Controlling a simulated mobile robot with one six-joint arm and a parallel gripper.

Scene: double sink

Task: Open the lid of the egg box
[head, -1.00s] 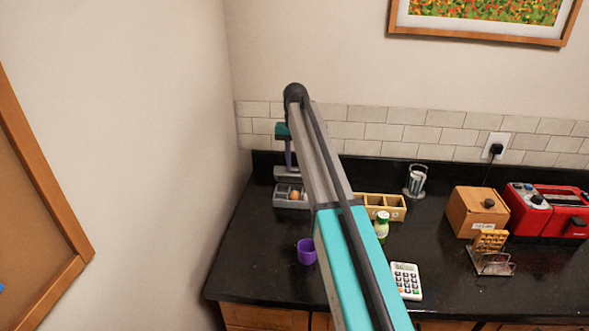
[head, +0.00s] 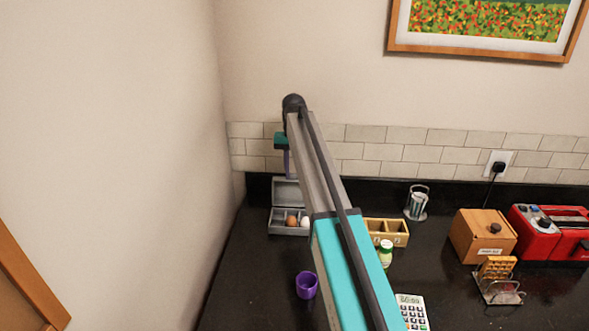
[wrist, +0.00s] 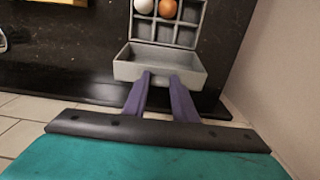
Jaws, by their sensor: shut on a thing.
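The grey egg box (head: 282,231) stands on the black counter near the left wall. Its lid (head: 286,192) is raised and stands roughly upright at the back. A brown egg (head: 291,220) and a white egg (head: 305,222) sit in its compartments. In the wrist view the lid (wrist: 160,64) shows its hollow inside, and the compartments (wrist: 163,28) lie beyond it. My gripper (wrist: 163,77) has its purple fingers shut on the lid's outer edge; the exact contact is hard to see. In the head view my gripper (head: 287,172) is above the lid, partly hidden by my arm.
A wooden divided tray (head: 386,233), a green-capped bottle (head: 385,254), a purple cup (head: 306,285) and a calculator (head: 411,311) are nearby. A wooden box (head: 483,237) and red toaster (head: 545,236) stand right. The left wall (head: 130,150) is close to the egg box.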

